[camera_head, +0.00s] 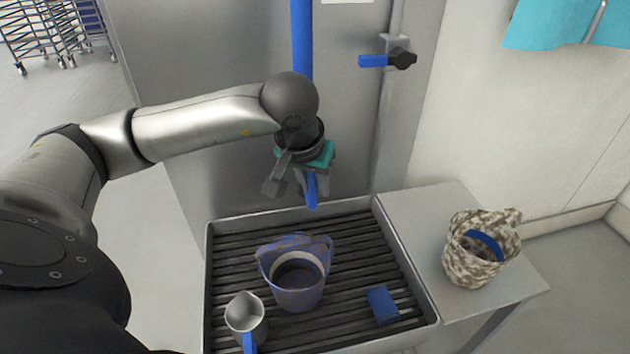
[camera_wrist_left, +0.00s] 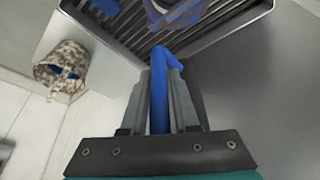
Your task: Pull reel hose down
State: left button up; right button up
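The blue reel hose (camera_head: 302,40) hangs down from the top of the head view, in front of a grey metal panel. Its lower end, a blue nozzle (camera_wrist_left: 165,62), shows between the fingers in the left wrist view. My left gripper (camera_head: 308,186) is closed around the blue hose end, with a finger on each side of it, above the back part of the grated basin. The gripper and wrist hide part of the hose. My right gripper is in neither view.
The grated basin (camera_head: 215,290) holds a blue bucket (camera_head: 298,292), a metal jug (camera_head: 244,314) and a blue sponge (camera_head: 382,305). A speckled bucket (camera_head: 470,262) stands on the side table (camera_head: 420,205). A blue-handled valve (camera_head: 374,61) is on the wall.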

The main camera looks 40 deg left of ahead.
pick_arm(q)
jog(key=o, duration=0.3)
jog(key=shift+w+r, duration=0.1)
jog(key=p+v, duration=0.2)
jog(key=v, duration=1.3)
jog(key=shift+r+p, duration=0.1)
jog(key=shift+p, duration=0.2)
